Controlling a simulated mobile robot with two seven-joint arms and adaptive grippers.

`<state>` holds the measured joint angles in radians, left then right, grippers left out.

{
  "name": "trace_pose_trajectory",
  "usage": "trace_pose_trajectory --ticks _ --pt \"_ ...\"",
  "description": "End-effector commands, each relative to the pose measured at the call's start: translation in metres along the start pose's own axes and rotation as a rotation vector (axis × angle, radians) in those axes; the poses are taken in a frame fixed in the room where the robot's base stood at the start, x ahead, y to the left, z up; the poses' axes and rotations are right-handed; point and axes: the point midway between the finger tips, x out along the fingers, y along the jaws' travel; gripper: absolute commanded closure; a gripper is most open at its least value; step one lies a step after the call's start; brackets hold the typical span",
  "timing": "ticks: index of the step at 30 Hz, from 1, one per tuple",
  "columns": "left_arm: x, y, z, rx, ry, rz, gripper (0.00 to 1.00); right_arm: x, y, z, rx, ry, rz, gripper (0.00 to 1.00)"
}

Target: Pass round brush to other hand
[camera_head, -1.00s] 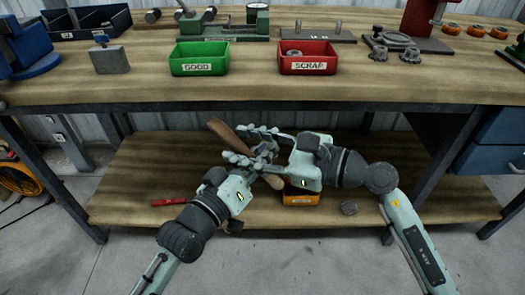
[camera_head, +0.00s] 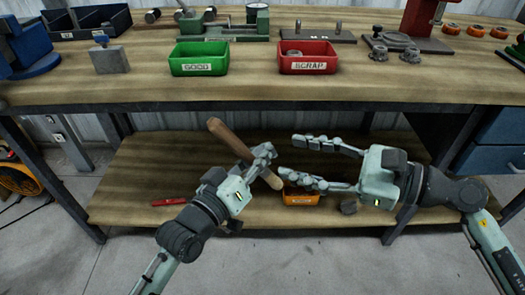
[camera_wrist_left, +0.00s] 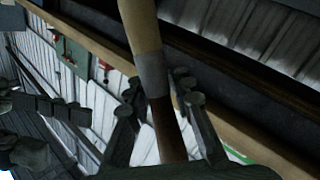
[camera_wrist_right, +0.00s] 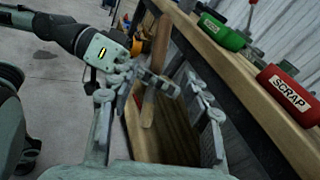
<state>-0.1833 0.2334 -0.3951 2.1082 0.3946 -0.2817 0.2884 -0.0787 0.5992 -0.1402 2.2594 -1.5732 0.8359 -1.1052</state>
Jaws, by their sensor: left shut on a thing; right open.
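The round brush (camera_head: 228,138) has a brown wooden part and is held at a slant in front of the lower shelf. My left gripper (camera_head: 262,158) is shut on it around the middle, and its fingers hide part of it. In the left wrist view the brush (camera_wrist_left: 150,72) shows a pale part, a grey band and a darker brown part between the fingers. My right gripper (camera_head: 288,156) is open and empty, just right of the left gripper and apart from the brush. In the right wrist view the brush (camera_wrist_right: 148,105) stands beyond the spread right fingers.
The workbench top (camera_head: 130,88) runs above and behind both grippers. It carries a green GOOD bin (camera_head: 198,68) and a red SCRAP bin (camera_head: 308,67). On the lower shelf (camera_head: 130,185) are an orange bin (camera_head: 300,198) and a red item (camera_head: 168,202).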

Motion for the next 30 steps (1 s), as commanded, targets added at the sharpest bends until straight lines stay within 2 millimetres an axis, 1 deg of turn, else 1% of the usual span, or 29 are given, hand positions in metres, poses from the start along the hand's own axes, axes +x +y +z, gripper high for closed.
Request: trace_pose_trajectory --ticks 1,4,5,7,8,10,11,12,13,14,15,17,18,20,21,23,24,26,27,29,30 --pt "0.0 0.0 0.0 0.0 0.001 0.0 1.0 -0.004 0.0 0.0 0.0 0.002 0.0 0.52" --pt "0.0 0.0 0.0 0.0 0.001 0.0 1.0 -0.009 -0.004 0.002 0.042 -0.025 -0.02 0.52" --pt "0.0 0.0 0.0 0.0 0.001 0.0 1.0 -0.009 -0.007 0.004 0.075 -0.045 -0.037 0.52" --pt "0.0 0.0 0.0 0.0 0.001 0.0 1.0 -0.011 -0.022 0.01 0.201 -0.119 -0.099 0.52" --pt "0.0 0.0 0.0 0.0 0.001 0.0 1.0 -0.013 -0.032 0.011 0.276 -0.161 -0.137 0.52" --pt "0.0 0.0 0.0 0.0 0.001 0.0 1.0 -0.021 -0.059 0.01 0.488 -0.277 -0.241 0.52" --pt "0.0 0.0 0.0 0.0 0.001 0.0 1.0 -0.026 -0.071 0.006 0.589 -0.33 -0.289 0.52" --pt "0.0 0.0 0.0 0.0 0.001 0.0 1.0 -0.035 -0.088 -0.002 0.723 -0.399 -0.357 0.52" --pt "0.0 0.0 0.0 0.0 0.001 0.0 1.0 -0.043 -0.1 -0.01 0.824 -0.45 -0.407 0.52" --pt "0.0 0.0 0.0 0.0 0.001 0.0 1.0 -0.05 -0.111 -0.02 0.921 -0.498 -0.457 0.52" --pt "0.0 0.0 0.0 0.0 0.001 0.0 1.0 -0.06 -0.123 -0.035 1.042 -0.559 -0.519 0.52" --pt "0.0 0.0 0.0 0.0 0.001 0.0 1.0 -0.076 -0.137 -0.061 1.212 -0.641 -0.61 0.52" --pt "0.0 0.0 0.0 0.0 0.001 0.0 1.0 -0.086 -0.144 -0.079 1.314 -0.691 -0.668 0.52" --pt "0.0 0.0 0.0 0.0 0.001 0.0 1.0 -0.1 -0.149 -0.108 1.461 -0.762 -0.754 0.52" --pt "0.0 0.0 0.0 0.0 0.001 0.0 1.0 -0.109 -0.151 -0.128 1.552 -0.806 -0.812 0.52" --pt "0.0 0.0 0.0 0.0 0.001 0.0 1.0 -0.122 -0.149 -0.159 1.682 -0.869 -0.897 0.52" --pt "0.0 0.0 0.0 0.0 0.001 0.0 1.0 -0.13 -0.146 -0.179 1.764 -0.909 -0.953 0.52" --pt "0.0 0.0 0.0 0.0 0.001 0.0 1.0 -0.14 -0.138 -0.209 1.882 -0.966 -1.04 0.52" --pt "0.0 0.0 0.0 0.0 0.001 0.0 1.0 -0.147 -0.131 -0.229 1.956 -1.002 -1.098 0.52" --pt "0.0 0.0 0.0 0.0 0.001 0.0 1.0 -0.156 -0.118 -0.257 2.061 -1.054 -1.187 0.52" --pt "0.0 0.0 0.0 0.0 0.001 0.0 1.0 -0.161 -0.107 -0.276 2.129 -1.088 -1.248 0.52"
